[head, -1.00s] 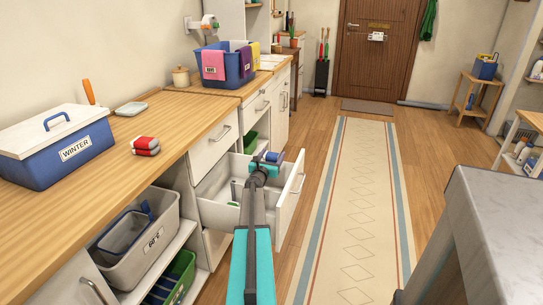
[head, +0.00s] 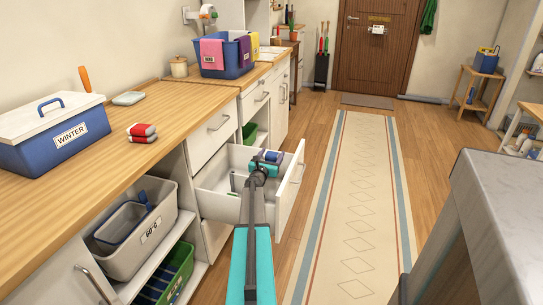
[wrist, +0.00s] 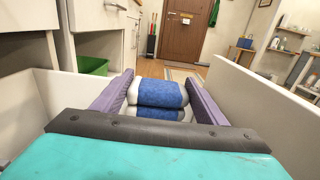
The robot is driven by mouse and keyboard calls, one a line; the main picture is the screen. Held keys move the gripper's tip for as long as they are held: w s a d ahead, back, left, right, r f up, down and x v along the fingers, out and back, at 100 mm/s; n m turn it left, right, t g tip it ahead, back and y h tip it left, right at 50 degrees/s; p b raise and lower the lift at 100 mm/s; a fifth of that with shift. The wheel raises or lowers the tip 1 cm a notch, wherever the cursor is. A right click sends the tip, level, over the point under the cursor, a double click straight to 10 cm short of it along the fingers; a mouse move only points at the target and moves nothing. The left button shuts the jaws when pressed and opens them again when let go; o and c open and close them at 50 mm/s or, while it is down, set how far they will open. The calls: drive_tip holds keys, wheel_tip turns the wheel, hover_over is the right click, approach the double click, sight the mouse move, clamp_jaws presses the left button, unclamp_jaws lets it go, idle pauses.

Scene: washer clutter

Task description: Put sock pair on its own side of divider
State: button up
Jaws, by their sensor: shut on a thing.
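A blue rolled sock pair with whitish ends (wrist: 160,94) sits between the purple finger pads of my gripper (wrist: 158,100). My gripper is shut on it. In the head view the sock pair (head: 272,156) and my gripper (head: 264,168) are at the open white drawer (head: 218,206), towards its far side. The wrist view shows white drawer walls on both sides of the fingers. A small upright piece stands inside the drawer at the left, partly hidden; I cannot tell if it is the divider. My arm covers part of the drawer's inside.
A red and white folded pair (head: 142,132) lies on the wooden counter (head: 115,160), near a blue WINTER box (head: 45,150). A grey bin (head: 150,235) and a green basket (head: 170,280) stand on shelves below. A grey-topped table (head: 490,200) is at right.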

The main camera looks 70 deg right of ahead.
drive_tip(key=o, duration=1.2)
drive_tip(key=shift+o, duration=0.2)
drive_tip(key=shift+a, duration=0.1)
drive_tip(key=a, duration=1.3)
drive_tip(key=shift+s+a, duration=0.3)
drive_tip(key=shift+s, duration=0.1)
drive_tip(key=shift+r, duration=0.2)
